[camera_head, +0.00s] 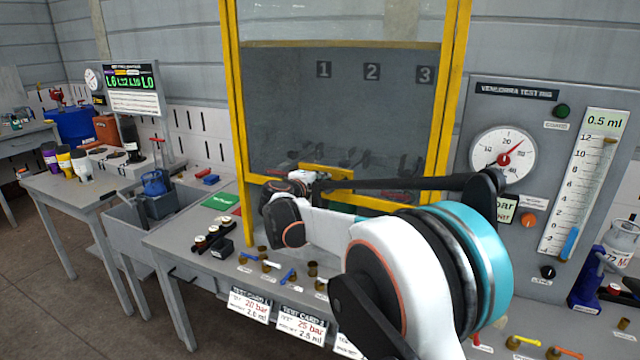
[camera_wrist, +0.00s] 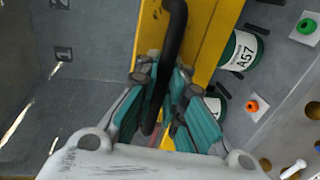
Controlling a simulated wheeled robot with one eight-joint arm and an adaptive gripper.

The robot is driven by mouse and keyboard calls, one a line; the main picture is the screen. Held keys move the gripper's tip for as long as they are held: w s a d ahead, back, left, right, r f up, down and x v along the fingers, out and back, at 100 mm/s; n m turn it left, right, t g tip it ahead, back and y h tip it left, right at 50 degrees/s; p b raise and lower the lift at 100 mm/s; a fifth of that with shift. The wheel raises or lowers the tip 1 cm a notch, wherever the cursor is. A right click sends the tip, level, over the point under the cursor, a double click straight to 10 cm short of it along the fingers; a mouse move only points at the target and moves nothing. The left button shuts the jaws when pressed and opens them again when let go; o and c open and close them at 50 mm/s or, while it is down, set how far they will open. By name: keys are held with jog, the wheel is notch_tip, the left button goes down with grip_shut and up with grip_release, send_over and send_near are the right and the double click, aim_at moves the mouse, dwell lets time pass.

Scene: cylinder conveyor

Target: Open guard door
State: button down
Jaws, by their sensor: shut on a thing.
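The guard door has a yellow frame (camera_head: 236,120) around a see-through panel. It stands over the back of the bench in the head view, with the numbers 1, 2 and 3 visible behind it. My gripper (camera_head: 312,182) is at the low middle of the guard, beside a short yellow bar (camera_head: 325,171). In the wrist view a black handle (camera_wrist: 176,25) runs along a yellow rail (camera_wrist: 217,25) and passes between the teal fingers of my gripper (camera_wrist: 165,112). The fingers are shut on the handle. Their contact is partly hidden, and how far the door is open is unclear.
A gauge panel (camera_head: 545,92) stands to the right of the guard. Test cards (camera_head: 250,304) hang at the bench's front edge, with small brass fittings (camera_head: 262,252) above them. A black block with rollers (camera_head: 212,240) sits at left. Labelled green cylinders (camera_wrist: 241,52) show beyond the rail.

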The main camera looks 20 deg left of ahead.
jog(key=p, duration=1.5)
send_near(326, 84)
jog(key=x, duration=0.5)
jog(key=shift+w, duration=0.25)
jog(key=shift+b, duration=0.3)
jog(key=c, duration=1.9)
grip_release()
jog(key=shift+c, duration=0.2)
jog(key=shift+o, duration=1.3)
jog(key=shift+s+r, duration=0.1)
jog(key=shift+s, duration=0.15)
jog(key=shift+w+d, duration=0.1)
jog(key=shift+w, duration=0.1)
jog(key=d+v, duration=0.1)
jog(key=v, duration=1.1)
jog(key=shift+a, duration=0.4)
